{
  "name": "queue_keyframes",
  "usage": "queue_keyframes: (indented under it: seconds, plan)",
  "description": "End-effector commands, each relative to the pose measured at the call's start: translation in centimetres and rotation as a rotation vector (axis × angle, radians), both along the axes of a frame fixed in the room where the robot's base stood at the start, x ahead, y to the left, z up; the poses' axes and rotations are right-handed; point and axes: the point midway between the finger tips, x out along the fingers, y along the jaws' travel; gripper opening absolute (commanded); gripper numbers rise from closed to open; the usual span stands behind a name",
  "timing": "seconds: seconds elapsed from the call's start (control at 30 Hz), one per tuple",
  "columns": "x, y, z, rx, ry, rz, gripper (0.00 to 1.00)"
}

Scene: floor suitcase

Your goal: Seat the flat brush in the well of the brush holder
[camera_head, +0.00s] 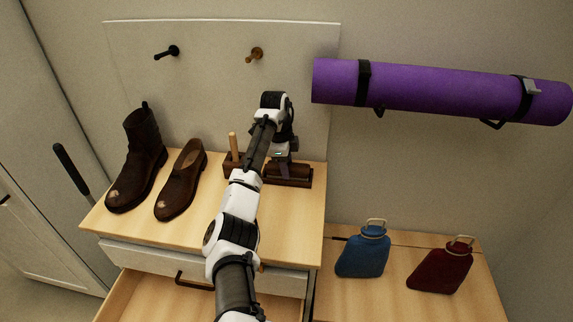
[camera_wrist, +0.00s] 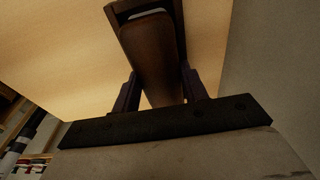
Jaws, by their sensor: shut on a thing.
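The dark wooden brush holder (camera_head: 297,182) stands on the pale top of the drawer cabinet, against the back panel. My gripper (camera_head: 284,158) is over its right part and hides some of it. In the wrist view my gripper (camera_wrist: 158,92) is shut on the flat brush (camera_wrist: 150,60), a brown wooden body between the two dark fingers. The brush's far end lies against or inside a dark frame (camera_wrist: 178,14), which looks like the holder. I cannot tell how deep it sits. In the head view the brush is mostly hidden by my wrist.
A light wooden handle (camera_head: 233,147) stands upright at the holder's left. A brown boot (camera_head: 138,160) and a low shoe (camera_head: 181,180) stand further left. Pegs (camera_head: 255,55) and a purple rolled mat (camera_head: 440,90) are above. Blue (camera_head: 363,252) and red (camera_head: 440,266) bottles are right.

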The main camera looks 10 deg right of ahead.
Motion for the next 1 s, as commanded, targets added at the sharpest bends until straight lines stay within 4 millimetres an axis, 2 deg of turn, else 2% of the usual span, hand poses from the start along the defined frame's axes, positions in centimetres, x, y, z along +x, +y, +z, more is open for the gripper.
queue_keyframes:
  seconds: [0.07,0.1,0.23,0.5,0.63,1.0]
  plan:
    - [0.0,0.0,-0.3,-0.001,0.0,0.0,0.18]
    - [0.0,0.0,-0.3,0.0,0.0,0.0,0.47]
    - [0.0,0.0,-0.3,0.0,0.001,0.0,0.64]
    - [0.0,0.0,-0.2,0.0,0.0,0.0,0.65]
    - [0.1,0.1,0.6,0.0,-0.001,0.0,0.65]
    - [0.4,1.0,6.6,0.002,-0.001,0.001,0.65]
